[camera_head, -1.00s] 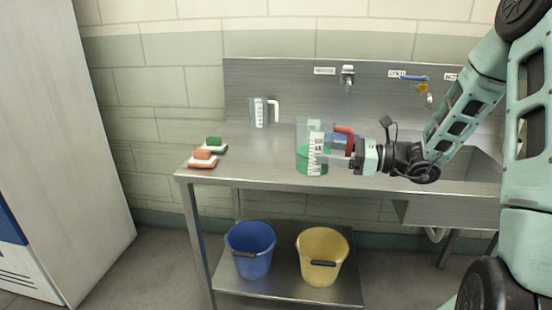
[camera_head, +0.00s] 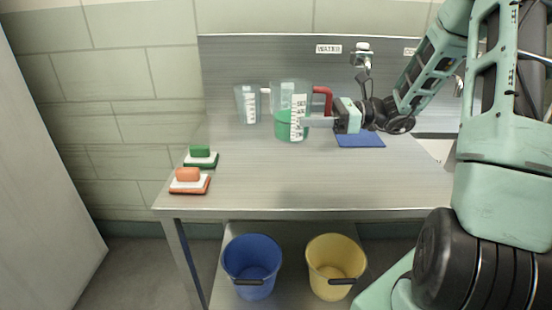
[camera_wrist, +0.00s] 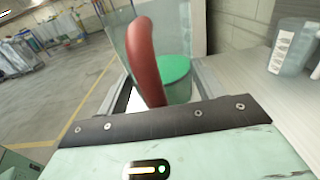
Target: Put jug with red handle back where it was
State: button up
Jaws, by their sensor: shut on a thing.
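The jug with the red handle (camera_head: 290,108) is a clear measuring jug with green contents and a white scale. It is in front of my gripper (camera_head: 322,122) in the head view, handle toward the gripper. My gripper is shut on this jug; in the wrist view its red handle (camera_wrist: 148,60) rises between the fingers, with the green contents (camera_wrist: 176,72) behind. The jug is upright over the steel counter (camera_head: 240,185); I cannot tell whether its base touches it. A blue mat (camera_head: 360,140) lies to the right of the jug, partly under my gripper.
A second clear jug with a white handle (camera_head: 247,104) stands just left of the held jug. Green (camera_head: 201,157) and orange (camera_head: 189,181) sponges on trays lie at the counter's left. Blue (camera_head: 252,265) and yellow (camera_head: 336,265) buckets are below. The counter's front middle is clear.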

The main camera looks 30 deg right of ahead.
aim_at(307, 134)
jog(key=f, duration=0.5)
jog(key=shift+w+f+b, duration=0.1)
jog(key=shift+w+b, duration=0.2)
jog(key=shift+f, duration=2.35)
jog(key=shift+f, duration=0.15)
jog(key=o, duration=1.3)
jog(key=shift+o, duration=0.2)
jog(key=shift+s+d, duration=0.1)
jog(key=b+v, duration=0.1)
jog(key=v, duration=1)
jog(key=shift+s+d, duration=0.2)
jog(key=shift+d, duration=0.1)
